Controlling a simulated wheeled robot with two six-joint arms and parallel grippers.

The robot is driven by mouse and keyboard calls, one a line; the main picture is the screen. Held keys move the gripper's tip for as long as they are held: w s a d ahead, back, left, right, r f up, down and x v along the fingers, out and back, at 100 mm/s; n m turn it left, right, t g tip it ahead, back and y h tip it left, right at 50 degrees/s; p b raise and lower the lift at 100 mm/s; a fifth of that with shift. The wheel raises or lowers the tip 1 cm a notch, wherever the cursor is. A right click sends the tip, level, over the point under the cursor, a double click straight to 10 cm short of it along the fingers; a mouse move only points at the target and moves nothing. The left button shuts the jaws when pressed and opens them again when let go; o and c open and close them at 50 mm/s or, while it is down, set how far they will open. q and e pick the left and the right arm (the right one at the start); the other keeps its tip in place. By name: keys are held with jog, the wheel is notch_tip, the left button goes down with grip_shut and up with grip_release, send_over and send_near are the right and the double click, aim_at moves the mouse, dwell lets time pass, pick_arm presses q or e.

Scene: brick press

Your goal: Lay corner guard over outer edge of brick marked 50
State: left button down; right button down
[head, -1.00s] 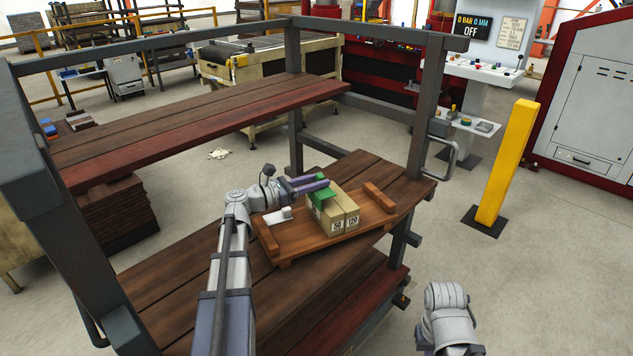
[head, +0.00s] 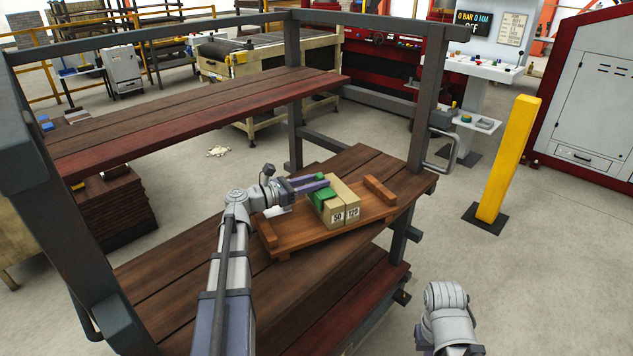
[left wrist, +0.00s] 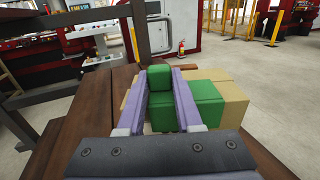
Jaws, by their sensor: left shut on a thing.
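The brick marked 50 (head: 338,213) stands on a wooden board beside the brick marked 120 (head: 352,213). The green corner guard (head: 319,199) is at the upper left edge of brick 50, on the side away from brick 120. My left gripper (head: 324,183) is shut on the guard. In the left wrist view the guard (left wrist: 206,103) shows between the fingers and to their right, against the tan bricks (left wrist: 232,88). The fingers hide part of it, so I cannot tell whether it is fully seated. My right arm shows at bottom right, without its gripper.
The wooden board (head: 290,243) has raised end bars (head: 380,190) and lies on the rack's plank shelf (head: 190,265). An upper shelf (head: 190,115) and dark rack posts (head: 425,105) stand close to my left arm. A yellow post (head: 508,160) stands to the right.

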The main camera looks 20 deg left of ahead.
pick_arm(q)
jog(key=shift+f, duration=0.2)
jog(key=c, duration=0.5)
grip_release()
jog(key=v, duration=0.7)
jog(key=shift+s+a, duration=0.25)
jog(key=shift+s, duration=0.1)
